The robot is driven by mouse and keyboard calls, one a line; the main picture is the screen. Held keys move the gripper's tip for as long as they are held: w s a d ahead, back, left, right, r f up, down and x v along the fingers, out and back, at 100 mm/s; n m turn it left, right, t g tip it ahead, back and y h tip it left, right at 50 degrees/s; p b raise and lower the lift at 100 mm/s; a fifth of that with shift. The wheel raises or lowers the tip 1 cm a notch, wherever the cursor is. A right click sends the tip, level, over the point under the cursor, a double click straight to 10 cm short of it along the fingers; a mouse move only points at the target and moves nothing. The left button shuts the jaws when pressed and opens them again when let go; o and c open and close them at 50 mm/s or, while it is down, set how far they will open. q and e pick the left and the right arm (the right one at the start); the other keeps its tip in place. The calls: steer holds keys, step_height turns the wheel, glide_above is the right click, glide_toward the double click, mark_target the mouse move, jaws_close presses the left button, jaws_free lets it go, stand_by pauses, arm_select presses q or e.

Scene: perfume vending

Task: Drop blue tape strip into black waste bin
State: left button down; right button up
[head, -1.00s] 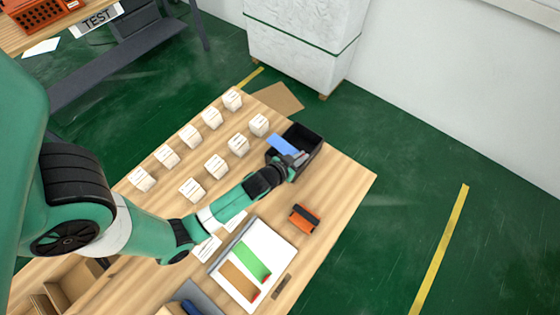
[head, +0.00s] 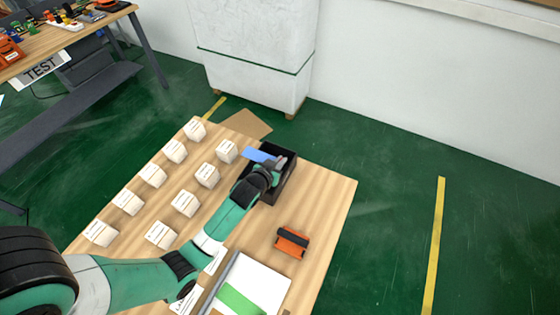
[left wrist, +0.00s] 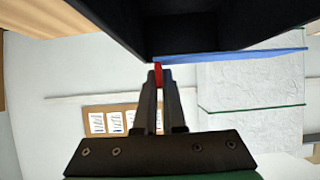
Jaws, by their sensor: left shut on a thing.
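My left gripper (head: 278,163) is over the black waste bin (head: 287,187) at the table's far edge. It is shut on the blue tape strip (head: 259,154), which sticks out to the left across the bin's far left corner. In the left wrist view, my left gripper's fingertips (left wrist: 158,78) pinch a small red end piece, and the blue strip (left wrist: 240,55) runs to the right from there, close to the dark bin (left wrist: 200,30). The exact height of the strip above the rim cannot be told. My right gripper is not in view.
Rows of small white boxes (head: 184,203) stand left of the bin. An orange and black tool (head: 292,242) lies in front of it, near a white board with a green strip (head: 240,301). A cardboard piece (head: 247,124) lies beyond the table. Table right of the bin is clear.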

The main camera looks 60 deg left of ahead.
arm_select(q)
steer(key=shift+f, duration=0.25)
steer(key=c, duration=0.9)
jaws_free()
steer(key=p+v, duration=0.3)
steer(key=v, duration=0.8)
steer(key=shift+s+d, duration=0.2)
